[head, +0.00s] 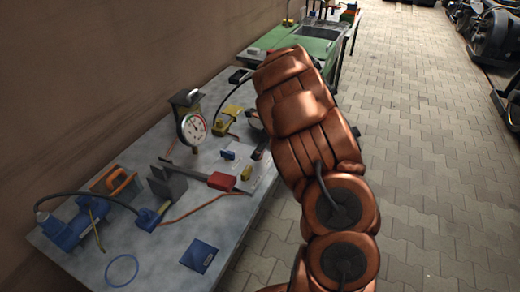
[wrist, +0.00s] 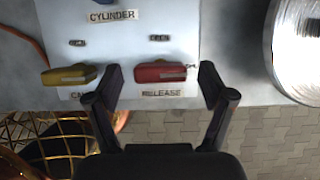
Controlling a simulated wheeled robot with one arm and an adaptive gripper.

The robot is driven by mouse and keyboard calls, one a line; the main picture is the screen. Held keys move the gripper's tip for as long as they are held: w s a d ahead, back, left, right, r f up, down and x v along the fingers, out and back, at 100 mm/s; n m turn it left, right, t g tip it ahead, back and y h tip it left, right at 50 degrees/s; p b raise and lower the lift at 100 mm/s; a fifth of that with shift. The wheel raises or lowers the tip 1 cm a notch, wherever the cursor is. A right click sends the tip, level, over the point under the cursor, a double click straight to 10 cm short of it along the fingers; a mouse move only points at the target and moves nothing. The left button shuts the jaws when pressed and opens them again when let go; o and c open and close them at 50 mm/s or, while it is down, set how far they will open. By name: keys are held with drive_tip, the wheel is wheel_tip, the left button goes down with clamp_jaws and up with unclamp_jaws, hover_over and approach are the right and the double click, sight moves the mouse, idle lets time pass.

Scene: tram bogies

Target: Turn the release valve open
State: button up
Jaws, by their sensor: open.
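The release valve's red handle (wrist: 163,72) lies sideways in the wrist view, above the label "RELEASE" on a white panel (wrist: 150,40). My gripper (wrist: 161,75) is open, with one dark finger near each end of the red handle. A small gap shows between each finger and the handle; whether they are at the same height I cannot tell. A second valve with a yellow handle (wrist: 69,75) sits left of my left finger, its label partly covered. In the head view my copper-coloured arm hides most of the gripper and part of the panel.
A shiny round metal part (wrist: 300,45) stands right of the gripper.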

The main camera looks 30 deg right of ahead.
drive_tip(key=shift+w+a+f, duration=0.1)
drive_tip(key=shift+w+f, duration=0.15)
drive_tip(key=shift+f, duration=0.25)
drive_tip(key=c, duration=1.2)
drive_tip(key=shift+o, duration=0.2)
